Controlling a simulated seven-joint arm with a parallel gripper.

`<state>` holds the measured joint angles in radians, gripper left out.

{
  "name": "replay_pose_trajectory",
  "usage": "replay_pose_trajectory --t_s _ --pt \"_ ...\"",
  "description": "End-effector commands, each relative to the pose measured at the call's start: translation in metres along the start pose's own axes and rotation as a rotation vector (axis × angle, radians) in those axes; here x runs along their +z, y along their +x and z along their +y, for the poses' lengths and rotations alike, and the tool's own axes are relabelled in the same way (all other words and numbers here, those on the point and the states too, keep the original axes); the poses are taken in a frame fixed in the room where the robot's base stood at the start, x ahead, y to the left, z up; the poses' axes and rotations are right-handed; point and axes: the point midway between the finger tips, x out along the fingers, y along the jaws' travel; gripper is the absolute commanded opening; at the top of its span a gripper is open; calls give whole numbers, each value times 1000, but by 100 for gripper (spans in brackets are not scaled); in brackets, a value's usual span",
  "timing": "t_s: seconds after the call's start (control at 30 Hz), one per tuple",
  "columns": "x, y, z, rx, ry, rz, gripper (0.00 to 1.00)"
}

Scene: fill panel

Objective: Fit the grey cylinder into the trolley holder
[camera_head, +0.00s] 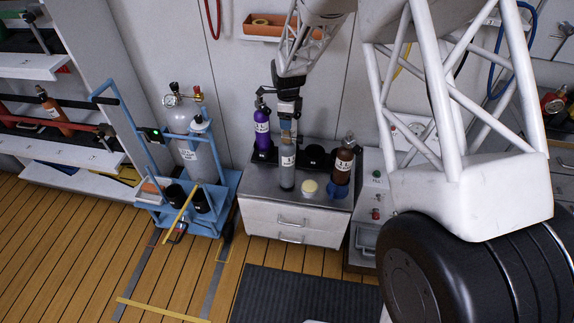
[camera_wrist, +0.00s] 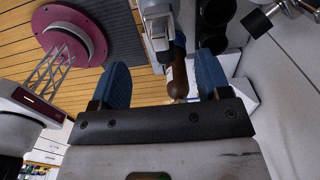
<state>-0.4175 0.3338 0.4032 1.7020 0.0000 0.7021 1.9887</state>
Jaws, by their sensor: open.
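A small grey cylinder (camera_head: 287,174) with a white label stands upright on the cabinet top. My gripper (camera_head: 288,137) points down at its upper end in the head view, hiding part of it. The jaws are open; in the wrist view the two blue fingers (camera_wrist: 165,84) are apart. A brown rounded shape shows between them; I cannot tell whether it is the cylinder's top or something beyond. The blue trolley (camera_head: 229,190) stands on the floor to the left. It carries two black cup holders, one (camera_head: 176,195) beside the other (camera_head: 202,201), and a large grey tank (camera_head: 187,130).
A purple cylinder (camera_head: 262,130) and a brown cylinder (camera_head: 343,166) stand on the cabinet (camera_head: 268,216), beside black cups and a yellowish round object (camera_head: 310,187). A yellow bar (camera_head: 179,214) leans across the trolley front.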

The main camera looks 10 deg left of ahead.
Motion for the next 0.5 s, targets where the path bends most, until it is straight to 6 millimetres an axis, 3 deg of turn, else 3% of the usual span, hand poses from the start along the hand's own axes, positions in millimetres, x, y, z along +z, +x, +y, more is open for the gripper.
replay_pose_trajectory --t_s 0.3,0.5 --pt "0 22 0 1 0 0 70" --pt "0 25 0 0 -1 0 70"
